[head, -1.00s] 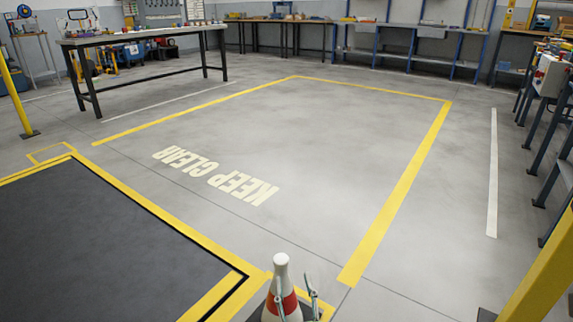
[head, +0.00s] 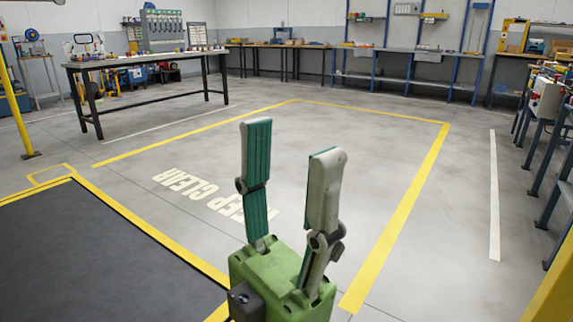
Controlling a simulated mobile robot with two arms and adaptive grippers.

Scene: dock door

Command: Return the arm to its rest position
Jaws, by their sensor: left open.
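My left gripper (head: 294,172) stands upright at the bottom middle of the head view. It has a green body and two grey fingers with green pads. The fingers are apart with nothing between them, so it is open and empty. It stands in front of part of the painted floor words "KEEP CLEAR" (head: 182,181). My right gripper is not in view.
A yellow floor line (head: 402,205) bounds a bare grey floor area. A dark mat (head: 90,255) lies at lower left. A long workbench (head: 145,62) stands at back left, and shelving benches line the back and right. A yellow post (head: 18,95) stands at far left.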

